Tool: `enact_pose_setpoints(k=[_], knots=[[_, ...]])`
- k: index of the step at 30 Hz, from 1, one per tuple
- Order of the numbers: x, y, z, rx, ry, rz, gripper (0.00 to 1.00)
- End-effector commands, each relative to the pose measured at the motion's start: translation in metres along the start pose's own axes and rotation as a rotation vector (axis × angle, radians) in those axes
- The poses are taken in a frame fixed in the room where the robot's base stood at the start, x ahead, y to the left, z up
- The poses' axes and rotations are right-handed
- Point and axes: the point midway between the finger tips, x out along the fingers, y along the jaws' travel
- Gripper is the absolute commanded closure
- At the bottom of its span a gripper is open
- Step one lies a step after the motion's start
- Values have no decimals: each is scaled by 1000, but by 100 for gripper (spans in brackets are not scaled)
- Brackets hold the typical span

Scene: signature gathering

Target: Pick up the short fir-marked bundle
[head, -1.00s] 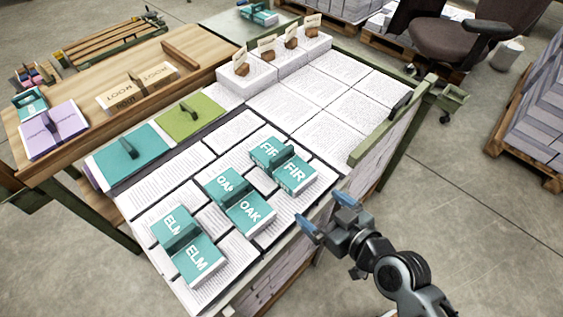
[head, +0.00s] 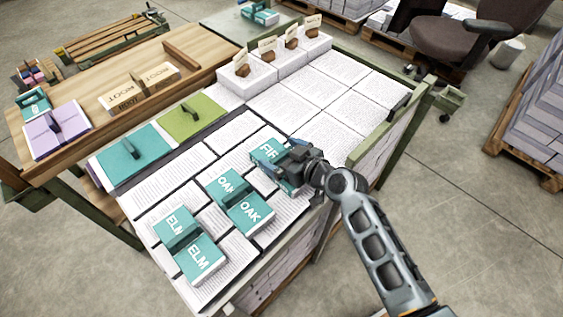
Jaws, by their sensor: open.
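The fir-marked bundle (head: 265,152) is teal with white FIR lettering and lies on the paper-covered table at the centre. My gripper (head: 286,168) is over its right half and hides that part, including the second FIR label. The jaws are open; whether they touch or straddle the bundle I cannot tell. The oak-marked bundle (head: 250,215) lies to the lower left, and the elm-marked bundle (head: 202,261) lies further lower left.
A teal board (head: 128,150) and a green board (head: 195,118), each with a dark handle, lie left of the bundles. White blocks with tags (head: 250,82) stand at the back. A green rail (head: 385,140) edges the table's right side. Stacked sheets fill the table top.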

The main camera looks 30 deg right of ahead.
Motion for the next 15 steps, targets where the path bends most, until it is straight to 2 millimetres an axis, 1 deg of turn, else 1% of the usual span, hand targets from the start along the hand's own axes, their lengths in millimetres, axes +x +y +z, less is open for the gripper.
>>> enact_pose_setpoints(k=[1, 3, 6, 13, 15], knots=[[7, 0, -1, 0, -1, -2, 0], [14, 0, 0, 0, -1, -1, 0], [19, 0, 0, -1, -1, 0, 0], [20, 0, 1, 0, 0, 0, 0], [20, 0, 1, 0, 0, 0, 6]])
